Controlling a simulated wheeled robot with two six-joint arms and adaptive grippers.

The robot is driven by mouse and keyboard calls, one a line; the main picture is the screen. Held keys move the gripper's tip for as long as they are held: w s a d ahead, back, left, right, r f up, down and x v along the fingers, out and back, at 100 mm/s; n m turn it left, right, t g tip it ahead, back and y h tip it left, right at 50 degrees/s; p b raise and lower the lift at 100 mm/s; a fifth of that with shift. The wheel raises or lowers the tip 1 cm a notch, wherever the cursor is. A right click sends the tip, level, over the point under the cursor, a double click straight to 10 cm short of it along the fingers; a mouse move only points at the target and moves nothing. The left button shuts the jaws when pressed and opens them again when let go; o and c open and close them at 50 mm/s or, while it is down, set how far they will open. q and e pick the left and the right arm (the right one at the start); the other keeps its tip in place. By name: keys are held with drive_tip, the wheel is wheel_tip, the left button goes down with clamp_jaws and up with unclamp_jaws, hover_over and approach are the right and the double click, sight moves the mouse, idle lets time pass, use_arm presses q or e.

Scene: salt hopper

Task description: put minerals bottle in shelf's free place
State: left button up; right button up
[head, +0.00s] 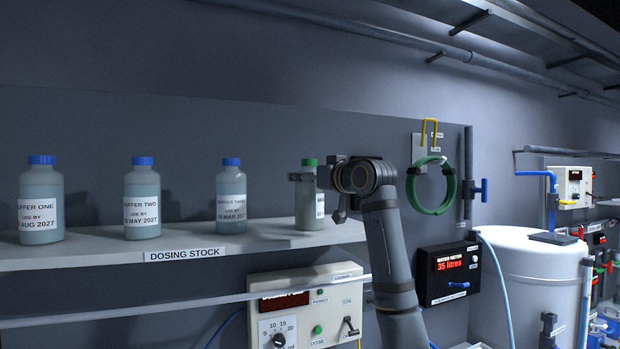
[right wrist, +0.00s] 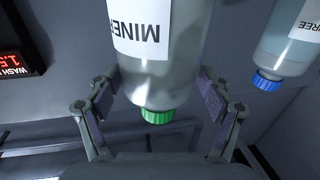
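The minerals bottle (head: 309,208) is a pale bottle with a green cap. It stands upright at the right end of the dosing stock shelf (head: 105,247), right of the buffer three bottle (head: 231,197). In the right wrist view the minerals bottle (right wrist: 158,68) appears upside down, its label partly cut off. My right gripper (head: 318,177) is at the bottle's upper part. Its two fingers (right wrist: 160,98) are spread on either side of the bottle's shoulder and look open; contact is not clear. My left gripper is not in view.
The buffer one (head: 41,202) and buffer two bottles (head: 142,200) stand further left on the shelf. A dosing panel (head: 300,310) is below the shelf. A green hose coil (head: 410,187), water meter (head: 448,272) and white tank (head: 530,285) are to the right.

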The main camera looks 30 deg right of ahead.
idle(0.3)
drive_tip(key=s+b, duration=0.2)
drive_tip(key=s, duration=0.2)
drive_tip(key=s+b, duration=0.2)
drive_tip(key=s, duration=0.2)
drive_tip(key=s+b, duration=0.1)
drive_tip(key=s, duration=0.3)
drive_tip(key=shift+a+r+b, duration=0.15)
drive_tip(key=shift+a+b, duration=0.1)
drive_tip(key=shift+b, duration=0.15)
